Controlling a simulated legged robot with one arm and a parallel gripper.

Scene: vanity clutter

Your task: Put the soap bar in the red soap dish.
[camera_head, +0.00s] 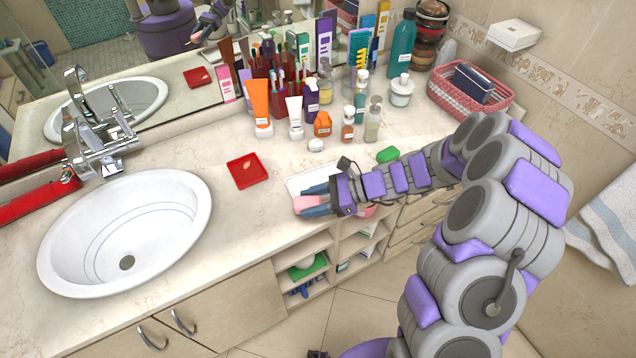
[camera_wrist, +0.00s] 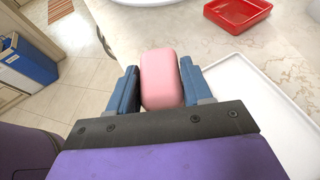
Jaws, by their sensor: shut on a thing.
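The pink soap bar (camera_head: 308,203) is between the two blue fingers of my gripper (camera_head: 316,201), above the front part of the counter. In the wrist view the soap bar (camera_wrist: 161,80) fills the space between the fingers, and my gripper (camera_wrist: 161,88) is shut on it. The red soap dish (camera_head: 247,170) is a square dish on the counter, to the left of and farther back than my gripper. A small pale mark shows inside it. In the wrist view the dish (camera_wrist: 237,14) is at the top right, apart from the soap.
A white tray (camera_head: 297,183) lies under and beside my gripper. The white sink (camera_head: 190,235) is at left. Several bottles and tubes, including an orange tube (camera_head: 257,103), stand behind the dish. A green item (camera_head: 388,155) lies right of the tray. Bare counter separates dish and tray.

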